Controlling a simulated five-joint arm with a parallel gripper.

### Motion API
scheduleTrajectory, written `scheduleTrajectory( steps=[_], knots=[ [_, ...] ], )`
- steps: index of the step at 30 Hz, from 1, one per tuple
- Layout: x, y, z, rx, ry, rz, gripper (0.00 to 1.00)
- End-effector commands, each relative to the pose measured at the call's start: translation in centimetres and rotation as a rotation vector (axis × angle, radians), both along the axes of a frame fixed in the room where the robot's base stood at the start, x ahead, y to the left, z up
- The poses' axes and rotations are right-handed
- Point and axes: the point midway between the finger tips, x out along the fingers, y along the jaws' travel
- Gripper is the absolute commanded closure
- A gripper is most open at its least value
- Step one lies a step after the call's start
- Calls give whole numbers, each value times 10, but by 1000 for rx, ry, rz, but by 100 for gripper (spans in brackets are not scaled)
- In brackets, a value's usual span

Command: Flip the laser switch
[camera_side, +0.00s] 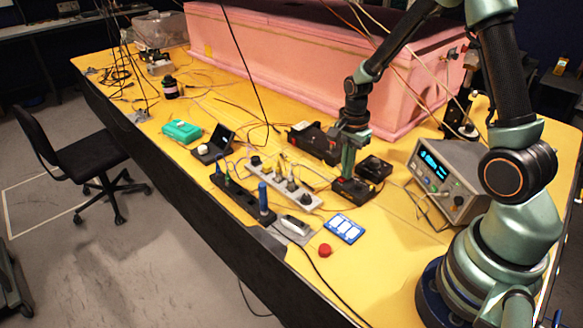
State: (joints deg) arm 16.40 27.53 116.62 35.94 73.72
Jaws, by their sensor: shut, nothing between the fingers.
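My gripper (346,172) points down over the middle of the yellow table (395,262). Its fingers are shut and empty. The fingertips are at a small black box (357,195) with a red part on it; I cannot tell whether they touch it. This box may hold the laser switch, but the switch itself is too small to make out, and the fingers hide part of the box top. A second small black box (374,168) sits just behind and to the right.
A bench instrument (462,178) with a lit display stands right. A power strip (290,187) with plugs lies left, and a black device (312,142) behind. A blue-and-white panel (344,228) and red button (325,250) lie in front. Cables cross the table; the pink foam enclosure (290,60) stands behind.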

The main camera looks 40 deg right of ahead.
Motion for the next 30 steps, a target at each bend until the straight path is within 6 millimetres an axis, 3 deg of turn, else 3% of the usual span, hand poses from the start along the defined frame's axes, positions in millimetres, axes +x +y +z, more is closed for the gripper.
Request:
scheduleTrajectory(
  steps=[7,11,24,30],
  knots=[
    [0,0,4,0,1,1,100],
    [1,-3,18,-1,-3,0,100],
    [1,-20,108,-1,-4,-1,100],
    [0,-24,132,0,-1,-2,100]
  ],
)
